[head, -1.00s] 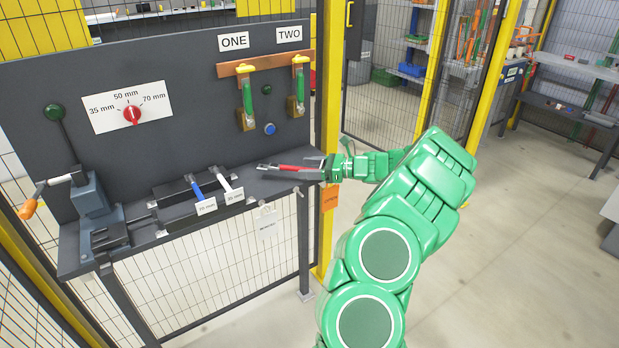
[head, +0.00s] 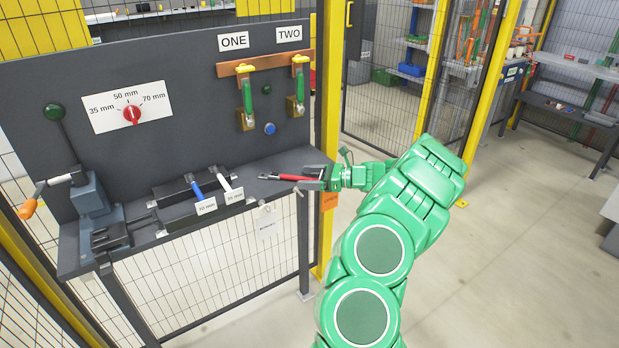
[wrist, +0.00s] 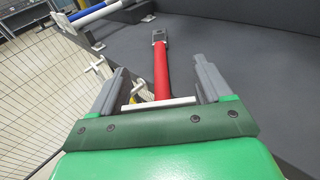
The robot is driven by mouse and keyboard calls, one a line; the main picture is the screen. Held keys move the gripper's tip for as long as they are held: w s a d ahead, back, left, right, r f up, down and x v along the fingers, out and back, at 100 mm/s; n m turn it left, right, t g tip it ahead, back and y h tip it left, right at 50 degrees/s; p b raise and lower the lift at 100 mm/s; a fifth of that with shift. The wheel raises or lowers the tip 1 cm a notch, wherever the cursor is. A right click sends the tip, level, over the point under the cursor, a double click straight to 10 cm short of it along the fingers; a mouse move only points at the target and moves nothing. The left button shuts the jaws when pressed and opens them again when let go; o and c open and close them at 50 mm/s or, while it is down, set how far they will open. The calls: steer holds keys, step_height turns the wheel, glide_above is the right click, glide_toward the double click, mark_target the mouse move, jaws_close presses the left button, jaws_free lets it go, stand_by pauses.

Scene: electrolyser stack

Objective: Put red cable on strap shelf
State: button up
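The red cable (head: 291,177) has a grey metal lug at its far end. It sticks out of my gripper (head: 311,177) to the left, over the front right of the dark bench. In the wrist view the red cable (wrist: 160,70) runs between the two grey fingers of my gripper (wrist: 161,66), lug pointing away. The contact is hidden. I cannot tell which surface is the strap shelf.
A blue cable (head: 194,185) and a white cable (head: 225,180) with size cards lie across dark blocks on the bench (head: 135,254). A lever press (head: 92,200) stands at left. A yellow post (head: 328,115) stands close behind my gripper.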

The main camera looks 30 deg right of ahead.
steer(key=shift+o, duration=0.5)
steer(key=shift+r, duration=0.1)
steer(key=v, duration=1.2)
